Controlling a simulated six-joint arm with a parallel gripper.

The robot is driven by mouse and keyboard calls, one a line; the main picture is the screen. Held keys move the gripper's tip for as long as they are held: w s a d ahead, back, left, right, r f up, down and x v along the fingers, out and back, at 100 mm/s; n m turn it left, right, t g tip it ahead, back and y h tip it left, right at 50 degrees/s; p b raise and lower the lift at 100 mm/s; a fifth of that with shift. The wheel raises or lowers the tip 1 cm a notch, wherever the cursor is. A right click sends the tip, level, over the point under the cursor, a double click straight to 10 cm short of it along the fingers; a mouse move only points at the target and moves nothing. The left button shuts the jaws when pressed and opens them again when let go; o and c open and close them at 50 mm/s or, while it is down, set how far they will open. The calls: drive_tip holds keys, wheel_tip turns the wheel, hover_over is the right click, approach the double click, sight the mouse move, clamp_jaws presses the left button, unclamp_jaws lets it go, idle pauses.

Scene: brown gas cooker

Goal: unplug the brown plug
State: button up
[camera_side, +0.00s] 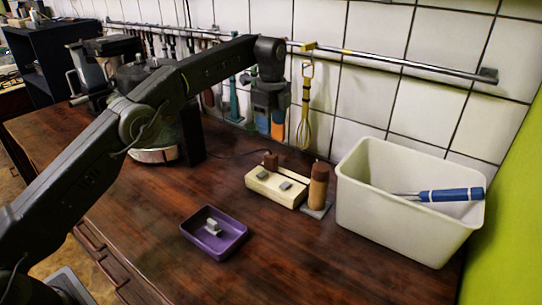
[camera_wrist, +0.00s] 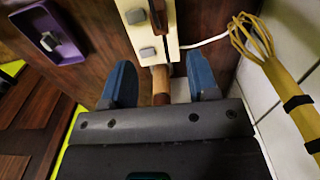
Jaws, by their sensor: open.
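The brown plug (camera_side: 270,160) stands upright in the back left part of a cream power strip (camera_side: 262,182), which lies on the dark wooden counter. Two grey pieces sit on the strip's top. In the wrist view the plug (camera_wrist: 158,14) shows at the top edge, partly cut off, on the strip (camera_wrist: 130,38). My gripper (camera_side: 271,131) is in the air above and behind the strip, near the tiled wall. Its blue fingers (camera_wrist: 158,66) are spread apart and hold nothing. The plug lies beyond the fingertips in the wrist view.
A brown wooden cylinder (camera_side: 318,187) stands just right of the strip; it shows between the fingers in the wrist view (camera_wrist: 160,82). A white bin (camera_side: 400,220) is at right, a purple tray (camera_side: 213,245) in front. A yellow whisk (camera_side: 305,105) hangs beside my gripper.

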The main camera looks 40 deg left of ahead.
sight(271, 154)
wheel_tip(271, 154, down, 12)
drive_tip(key=shift+r, duration=0.15)
idle(0.3)
clamp_jaws()
idle(0.8)
